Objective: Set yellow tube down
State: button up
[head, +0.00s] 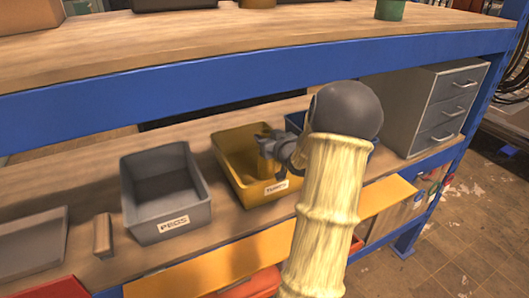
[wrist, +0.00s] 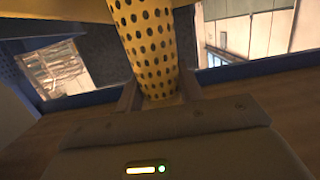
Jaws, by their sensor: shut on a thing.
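The yellow tube (wrist: 152,45) is perforated with dark round holes and fills the upper middle of the wrist view. My gripper (wrist: 158,98) is shut on its near end. In the head view my gripper (head: 277,150) is over the yellow bin (head: 226,135), whose front label is small and hard to read. The tube (head: 266,148) shows there as a small yellow piece at the gripper, against the bin's yellow inside. I cannot tell whether it touches the bin floor. My arm hides the bin's right side.
A grey bin labelled PEGS (head: 168,195) stands left of the yellow bin. A small tan block (head: 102,235) is on the shelf (head: 85,190). A blue bin is partly hidden behind my arm. A grey drawer unit (head: 432,110) stands right. The blue beam (head: 200,75) runs above.

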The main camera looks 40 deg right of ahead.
jog(key=shift+f, duration=0.35)
jog(key=p, duration=0.1)
send_over(266, 170)
jog(key=w+d, duration=0.2)
jog(key=shift+a+f, duration=0.15)
jog(key=shift+f, duration=1.95)
jog(key=o, duration=1.2)
jog(key=shift+f, duration=0.1)
